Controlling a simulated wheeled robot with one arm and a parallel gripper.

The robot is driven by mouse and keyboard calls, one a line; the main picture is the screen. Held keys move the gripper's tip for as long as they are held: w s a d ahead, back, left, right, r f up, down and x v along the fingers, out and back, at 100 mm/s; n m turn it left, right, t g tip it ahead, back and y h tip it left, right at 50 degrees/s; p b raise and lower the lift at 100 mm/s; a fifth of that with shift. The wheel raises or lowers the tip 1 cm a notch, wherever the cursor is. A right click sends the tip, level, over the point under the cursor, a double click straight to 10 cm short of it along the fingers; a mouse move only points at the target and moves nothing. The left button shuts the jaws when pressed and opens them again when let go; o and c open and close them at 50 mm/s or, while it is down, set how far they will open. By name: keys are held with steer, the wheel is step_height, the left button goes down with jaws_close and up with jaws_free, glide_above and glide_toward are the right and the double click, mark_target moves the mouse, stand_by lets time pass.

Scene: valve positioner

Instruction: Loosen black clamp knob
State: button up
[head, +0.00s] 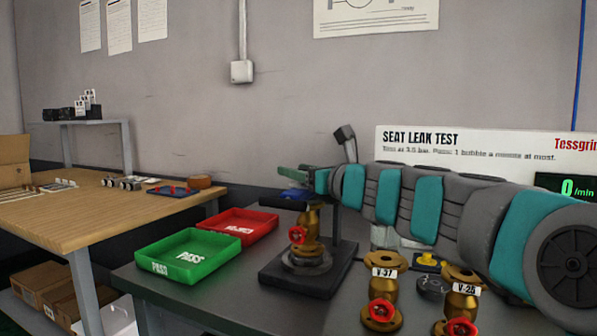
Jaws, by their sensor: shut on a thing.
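The test stand has a black base (277,275) with a dark upright behind. A brass valve (310,242) with a red handwheel (299,235) stands upright on it. My gripper (292,182), at the left end of my teal and grey arm, is right above this valve, at the dark clamp part (283,202) on top. It is shut on the black clamp knob, which its fingers hide almost entirely. A small blue piece shows at the fingers. How far the knob is turned cannot be told.
A green PASS tray (165,268) and a red tray (262,232) lie left of the stand. Brass valves V-37 (383,295) and V-28 (463,297) stand at the front right below my arm. A wooden table (70,222) is at the left.

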steer(key=shift+r+p, duration=0.15)
steer(key=shift+p, duration=0.4)
jaws_close()
steer(key=shift+a+r+n+g+y+p, duration=0.1)
steer(key=shift+n+g+y+p, duration=0.5)
steer(key=shift+g+y+p, duration=0.25)
steer(key=shift+s+n+g+y+p, duration=0.1)
steer(key=shift+n+g+y+p, duration=0.55)
steer(key=shift+n+g, duration=0.1)
steer(key=n+g, duration=0.1)
steer(key=n+g+y, duration=0.1)
steer(key=g, duration=0.1)
steer(key=n+g+y, duration=0.1)
steer(key=g, duration=0.1)
steer(key=shift+s+a+f+n, duration=0.3)
steer(key=shift+s+f+n, duration=0.05)
steer(key=shift+s, duration=0.05)
steer(key=n+g, duration=0.1)
steer(key=g, duration=0.1)
steer(key=s+n+g+y, duration=0.1)
steer(key=n+g, duration=0.1)
steer(key=shift+a+g, duration=0.1)
steer(key=shift+g, duration=0.3)
steer(key=shift+s+n+g, duration=0.15)
steer(key=shift+n+g, duration=0.55)
steer(key=shift+g, duration=0.4)
steer(key=shift+s+r, duration=0.15)
